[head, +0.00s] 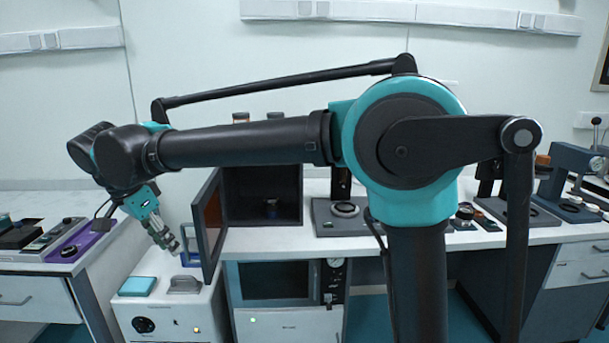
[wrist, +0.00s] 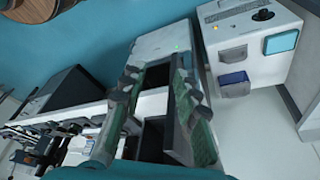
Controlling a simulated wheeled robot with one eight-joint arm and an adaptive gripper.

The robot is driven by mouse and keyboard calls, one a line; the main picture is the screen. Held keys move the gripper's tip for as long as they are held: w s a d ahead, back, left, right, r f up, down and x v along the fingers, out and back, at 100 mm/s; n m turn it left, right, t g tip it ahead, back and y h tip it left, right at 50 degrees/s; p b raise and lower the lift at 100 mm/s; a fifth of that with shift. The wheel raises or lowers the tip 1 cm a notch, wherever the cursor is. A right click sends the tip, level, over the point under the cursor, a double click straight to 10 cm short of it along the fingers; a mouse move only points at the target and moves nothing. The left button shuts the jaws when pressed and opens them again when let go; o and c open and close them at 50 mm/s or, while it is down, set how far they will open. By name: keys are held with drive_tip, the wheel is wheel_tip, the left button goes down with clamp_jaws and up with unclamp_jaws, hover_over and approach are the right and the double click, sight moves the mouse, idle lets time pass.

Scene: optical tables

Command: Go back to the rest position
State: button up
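My gripper (head: 166,238) hangs at the end of my raised arm, on the left in the head view. It points down and to the right, above a white floor unit and left of an open cabinet door (head: 209,225). In the wrist view my gripper (wrist: 160,82) shows two fingers spread apart with a clear gap. Nothing is held between them. The dark cabinet (head: 262,190) stands on the bench with its door swung out towards me. In the wrist view the cabinet is partly hidden behind the fingers.
The white unit (head: 165,318) bears a teal pad (head: 136,287) and a grey block (head: 185,285). A side bench (head: 30,268) with a purple tray (head: 75,243) stands left. The long bench (head: 290,240) bears instruments. Blue floor (wrist: 110,45) shows in the wrist view.

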drive_tip(key=w+d+f+n+y, duration=0.1)
drive_tip(key=w+d+f, duration=0.3)
drive_tip(key=d, duration=0.5)
drive_tip(key=w+d+f+n, duration=0.1)
drive_tip(key=w+d+f, duration=0.3)
drive_tip(key=d, duration=0.5)
drive_tip(key=w+d+f+n+y, duration=0.1)
drive_tip(key=w+d+f, duration=0.25)
drive_tip(key=d, duration=0.55)
drive_tip(key=s+d+f+n, duration=0.1)
drive_tip(key=s+d+f, duration=0.2)
drive_tip(key=d, duration=0.4)
drive_tip(key=s+d+f+n, duration=0.1)
drive_tip(key=s+d+f, duration=0.3)
drive_tip(key=d+f, duration=0.2)
drive_tip(key=s+d+f+n+t, duration=0.1)
drive_tip(key=s+d+f, duration=0.2)
drive_tip(key=d, duration=0.6)
drive_tip(key=shift+s+d+f+n, duration=0.3)
drive_tip(key=shift+s+d+f, duration=0.05)
drive_tip(key=shift+f, duration=0.55)
